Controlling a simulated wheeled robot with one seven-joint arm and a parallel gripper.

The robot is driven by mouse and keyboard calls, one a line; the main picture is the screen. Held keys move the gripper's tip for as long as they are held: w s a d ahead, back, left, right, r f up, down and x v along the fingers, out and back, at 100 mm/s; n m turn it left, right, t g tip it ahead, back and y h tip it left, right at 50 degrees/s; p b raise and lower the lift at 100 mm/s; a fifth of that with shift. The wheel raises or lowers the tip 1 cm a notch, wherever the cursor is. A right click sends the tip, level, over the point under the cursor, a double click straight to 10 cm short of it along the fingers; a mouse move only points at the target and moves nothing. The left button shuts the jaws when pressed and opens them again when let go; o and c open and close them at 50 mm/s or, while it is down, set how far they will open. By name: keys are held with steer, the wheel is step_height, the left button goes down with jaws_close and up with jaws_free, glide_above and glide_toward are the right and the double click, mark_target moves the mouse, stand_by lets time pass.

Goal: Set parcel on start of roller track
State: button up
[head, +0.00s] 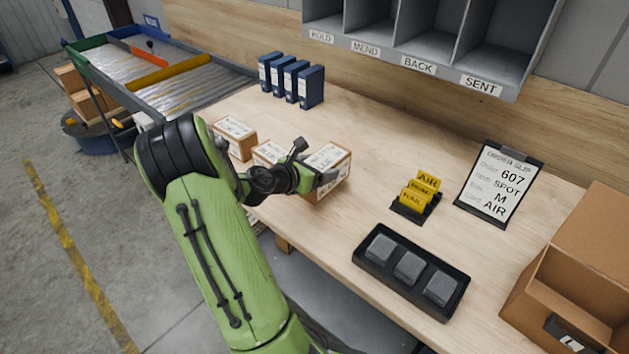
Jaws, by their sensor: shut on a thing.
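My gripper (318,178) is at the front-middle of the wooden bench, shut on the right-hand cardboard parcel (334,180), which has a white label on top. I cannot tell whether this parcel touches the bench or is slightly above it. A second parcel (267,150) is just left of it, partly hidden by my wrist. A third parcel (234,138) sits further left. The roller track (205,88) is at the upper left, beyond the bench's left end, with a yellow bar and green, orange and blue edge parts.
Several blue binders (291,80) stand against the back of the bench (345,112). A yellow card holder (417,196), an order slip stand (492,184), a black tray (411,271) and an open carton (575,285) occupy the right. Labelled pigeonholes (415,65) hang above.

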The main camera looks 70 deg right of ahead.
step_height(320, 180, down, 4)
steer(key=shift+f+b, duration=0.1)
steer(key=shift+b, duration=0.6)
steer(key=o, duration=1.6)
